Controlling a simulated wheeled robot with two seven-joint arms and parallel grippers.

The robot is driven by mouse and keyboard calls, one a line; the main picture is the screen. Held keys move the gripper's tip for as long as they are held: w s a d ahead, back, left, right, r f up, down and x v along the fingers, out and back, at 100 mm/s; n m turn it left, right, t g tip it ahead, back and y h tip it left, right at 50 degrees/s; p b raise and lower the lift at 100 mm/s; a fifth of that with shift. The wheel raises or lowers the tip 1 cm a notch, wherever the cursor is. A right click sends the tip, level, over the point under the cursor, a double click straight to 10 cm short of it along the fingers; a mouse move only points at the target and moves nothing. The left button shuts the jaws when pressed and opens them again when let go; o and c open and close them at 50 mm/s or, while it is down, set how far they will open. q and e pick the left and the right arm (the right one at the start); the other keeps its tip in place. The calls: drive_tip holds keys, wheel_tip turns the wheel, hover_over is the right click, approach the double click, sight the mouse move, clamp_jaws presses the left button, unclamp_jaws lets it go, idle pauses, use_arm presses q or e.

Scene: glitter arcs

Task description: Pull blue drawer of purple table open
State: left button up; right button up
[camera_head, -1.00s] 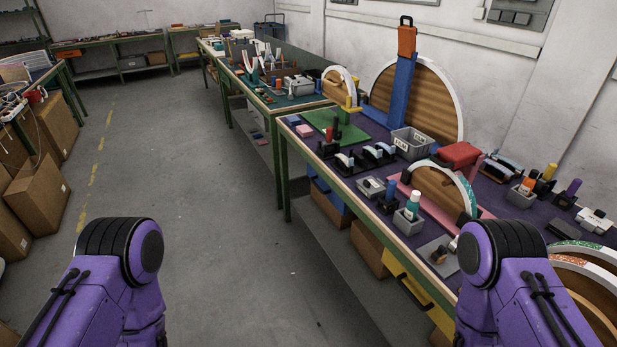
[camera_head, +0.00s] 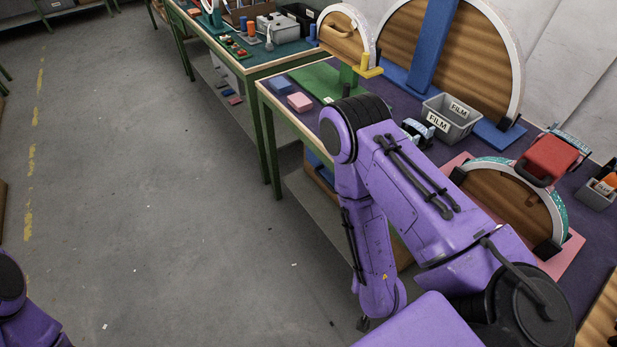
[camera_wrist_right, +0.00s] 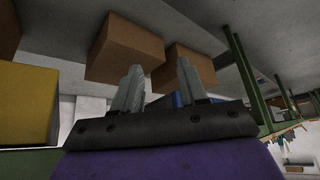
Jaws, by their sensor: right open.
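The purple table, with its purple top (camera_head: 587,238) and green legs, runs along the right in the head view. Under its top edge a small blue patch (camera_head: 318,161) shows, probably the front of the blue drawer; my right arm covers much of that side. In the right wrist view a bit of blue (camera_wrist_right: 178,99) shows between and beyond my fingers; I cannot tell if it is the drawer, and no handle shows. My right gripper (camera_wrist_right: 158,88) is open and empty, apart from everything in its view. My left gripper is out of view.
A yellow box-like front (camera_wrist_right: 28,105) is at the left in the right wrist view. Two cardboard boxes (camera_wrist_right: 125,50) lie beyond the fingers, near a green table leg (camera_wrist_right: 246,75). The grey floor (camera_head: 170,190) left of the table is clear.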

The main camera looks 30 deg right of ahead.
drive_tip(key=w+f+m+t+h+b, duration=0.1)
drive_tip(key=w+f+m+t+b, duration=0.25)
drive_tip(key=w+b, duration=0.45)
drive_tip(key=w+f+m+t+h+b, duration=0.2)
drive_tip(key=w+f+m+t+b, duration=0.15)
drive_tip(key=w+b, duration=0.4)
use_arm(q)
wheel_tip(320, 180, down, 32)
drive_tip(key=b, duration=1.2)
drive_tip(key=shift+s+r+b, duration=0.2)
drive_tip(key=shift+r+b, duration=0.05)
drive_tip(key=shift+b, duration=0.1)
use_arm(e)
drive_tip(key=w+d+r+m+t+h, duration=0.1)
drive_tip(key=w+d+r+m+h, duration=0.1)
drive_tip(key=w, duration=0.3)
drive_tip(key=w+d+r+m+t+h, duration=0.1)
drive_tip(key=w+d+r+m+h, duration=0.1)
drive_tip(key=w+m, duration=0.2)
drive_tip(key=w+d+r+m+t+h, duration=0.1)
drive_tip(key=w+d+r+m, duration=0.1)
drive_tip(key=w, duration=0.5)
drive_tip(key=shift+w+d+m+h, duration=0.3)
drive_tip(key=shift+d+m+h, duration=0.15)
drive_tip(key=shift+m, duration=0.35)
clamp_jaws()
